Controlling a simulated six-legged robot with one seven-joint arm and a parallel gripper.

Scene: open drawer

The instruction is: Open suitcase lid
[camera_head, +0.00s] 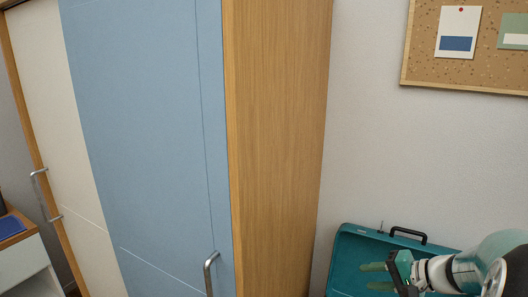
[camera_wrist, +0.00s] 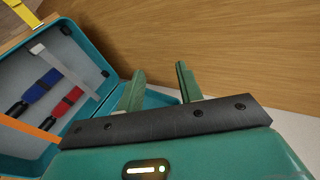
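A teal suitcase (camera_head: 345,262) with a black handle (camera_head: 408,235) stands at the lower right in the head view. In the wrist view the suitcase (camera_wrist: 92,45) is open, with its grey lined inside showing on the left. My gripper (camera_head: 374,276) is in front of the suitcase in the head view, its green fingers spread apart. In the wrist view my gripper (camera_wrist: 160,82) is open with nothing held between the fingers. A teal rim of the case lies behind the left finger; I cannot tell whether they touch. My gripper and arm hide the case's lower right part in the head view.
Blue-handled (camera_wrist: 42,84) and red-handled (camera_wrist: 68,102) tools sit inside the case. A tall wooden cabinet (camera_head: 280,130) with a blue door (camera_head: 150,110) stands left of the case. A corkboard (camera_head: 430,75) hangs on the wall. A white drawer unit (camera_head: 22,262) is far left.

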